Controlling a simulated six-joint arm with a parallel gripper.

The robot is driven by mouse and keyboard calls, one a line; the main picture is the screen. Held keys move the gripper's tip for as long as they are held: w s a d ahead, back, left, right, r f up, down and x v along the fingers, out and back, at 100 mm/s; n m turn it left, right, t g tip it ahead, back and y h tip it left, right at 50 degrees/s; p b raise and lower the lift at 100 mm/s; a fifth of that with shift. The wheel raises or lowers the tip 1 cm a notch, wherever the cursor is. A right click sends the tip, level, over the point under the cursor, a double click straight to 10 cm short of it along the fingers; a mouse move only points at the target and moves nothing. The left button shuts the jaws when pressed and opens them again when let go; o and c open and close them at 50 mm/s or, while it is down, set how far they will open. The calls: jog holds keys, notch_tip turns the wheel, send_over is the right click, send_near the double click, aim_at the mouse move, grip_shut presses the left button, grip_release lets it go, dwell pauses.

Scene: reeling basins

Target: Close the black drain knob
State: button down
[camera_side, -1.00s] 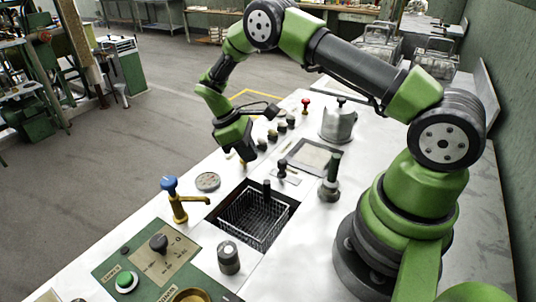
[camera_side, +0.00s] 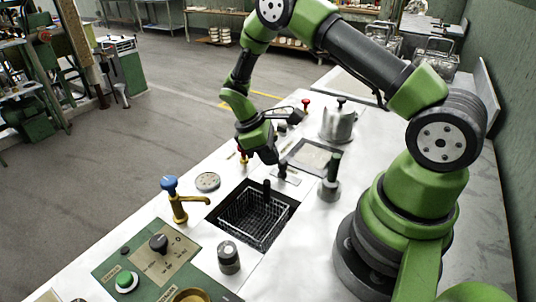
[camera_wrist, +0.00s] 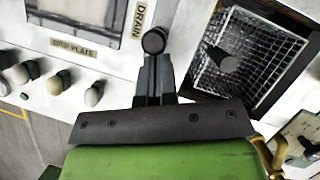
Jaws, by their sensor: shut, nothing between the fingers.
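My gripper (camera_wrist: 154,68) is shut and empty, pointing down at the counter; in the side view my gripper (camera_side: 269,158) is over the knob's left side.
A wire basket (camera_wrist: 247,58) with a black handle sits in the basin. A brass tap with a blue knob (camera_side: 169,184) stands left of it. A lidded metal pot (camera_side: 339,122) and a framed plate (camera_side: 313,157) lie beyond.

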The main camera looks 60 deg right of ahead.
jog(key=shift+s, duration=2.05)
jog(key=shift+f, duration=0.1)
jog(key=w, duration=0.1)
jog(key=w+a, duration=0.1)
jog(key=w, duration=0.1)
jog(key=shift+w+a+f, duration=0.2)
jog(key=shift+w+a, duration=0.15)
jog(key=w+a+r+m+t+y, duration=0.1)
jog(key=a+r, duration=0.1)
jog(key=r, duration=0.7)
jog(key=w+a+r+m+t, duration=0.1)
jog(key=a+r+t, duration=0.1)
jog(key=r, duration=0.7)
jog(key=s+a+r+m+t+y, duration=0.1)
jog(key=s+a+r+m+t, duration=0.1)
jog(key=s, duration=0.6)
jog(key=s+a+r+m+t+y, duration=0.2)
jog(key=s+r+m+t, duration=0.3)
jog(key=s+r, duration=0.3)
jog(key=shift+s+a+t, duration=0.15)
jog(key=shift+a+t, duration=0.55)
jog(key=shift+t, duration=0.1)
